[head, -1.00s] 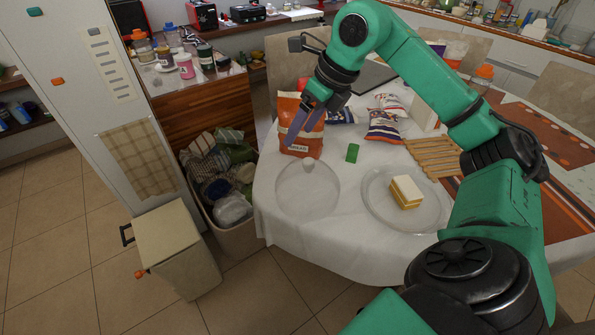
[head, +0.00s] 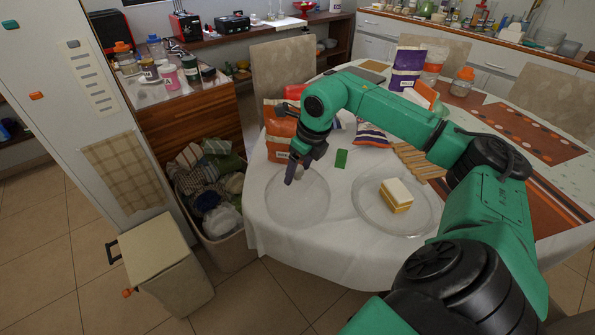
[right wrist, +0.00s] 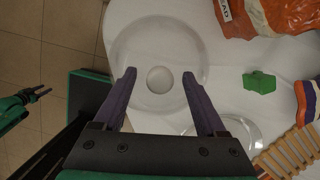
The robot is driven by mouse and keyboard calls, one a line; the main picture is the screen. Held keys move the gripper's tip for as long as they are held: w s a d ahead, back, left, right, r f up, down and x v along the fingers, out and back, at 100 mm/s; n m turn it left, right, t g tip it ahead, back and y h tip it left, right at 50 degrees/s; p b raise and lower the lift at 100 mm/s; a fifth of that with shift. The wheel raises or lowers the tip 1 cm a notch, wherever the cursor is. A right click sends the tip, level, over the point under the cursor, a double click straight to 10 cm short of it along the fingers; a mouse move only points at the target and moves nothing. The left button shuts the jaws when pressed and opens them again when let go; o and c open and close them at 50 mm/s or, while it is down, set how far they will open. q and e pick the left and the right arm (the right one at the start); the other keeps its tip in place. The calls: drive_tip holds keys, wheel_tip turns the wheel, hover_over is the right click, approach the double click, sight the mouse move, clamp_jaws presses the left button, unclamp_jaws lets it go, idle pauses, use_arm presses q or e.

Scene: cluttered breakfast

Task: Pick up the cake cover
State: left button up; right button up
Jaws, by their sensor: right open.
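The cake cover (head: 303,208) is a clear dome with a round pale knob (right wrist: 160,79), standing on the white tablecloth near the table's left edge. In the right wrist view the cover (right wrist: 128,40) lies ahead of my right gripper (right wrist: 158,76). The gripper's two purple fingers are open, one on each side of the knob, with gaps visible. In the head view my right gripper (head: 291,177) points down at the knob and partly hides it. I cannot tell the exact height gap. My left gripper (right wrist: 40,92) shows small at the wrist view's left edge, away from the table.
A glass plate (head: 372,217) with a layered cake slice (head: 396,194) stands to the right. A green block (head: 341,158), an orange bag (head: 279,135) and a wooden slatted rack (head: 415,160) are nearby. A laundry bin (head: 232,250) stands beside the table.

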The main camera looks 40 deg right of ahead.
clamp_jaws()
idle(1.4)
